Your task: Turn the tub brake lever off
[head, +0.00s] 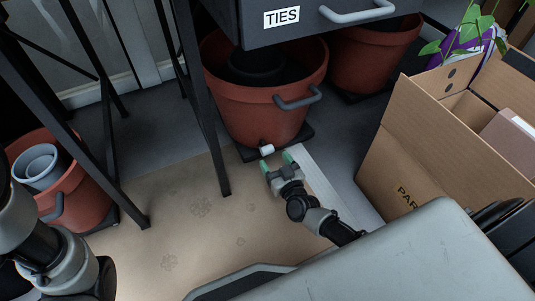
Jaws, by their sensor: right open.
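The tub (257,112) is a large terracotta-coloured pot with a grey side handle, standing on a dark wheeled base (301,133) under the drawer. The brake lever (266,150) is a small whitish piece sticking out at the front of that base. My right gripper (277,163) is open, with green-tipped fingers just in front of and beside the lever. I cannot tell whether a fingertip touches it. My left arm is at the lower left edge; its fingers are out of view.
A drawer labelled TIES (325,22) overhangs the tub. Dark table legs (207,120) stand left of it. A cardboard box (415,150) stands at the right. Other tubs stand at the left (82,200) and back right (372,60). Brown paper (190,215) covers the floor.

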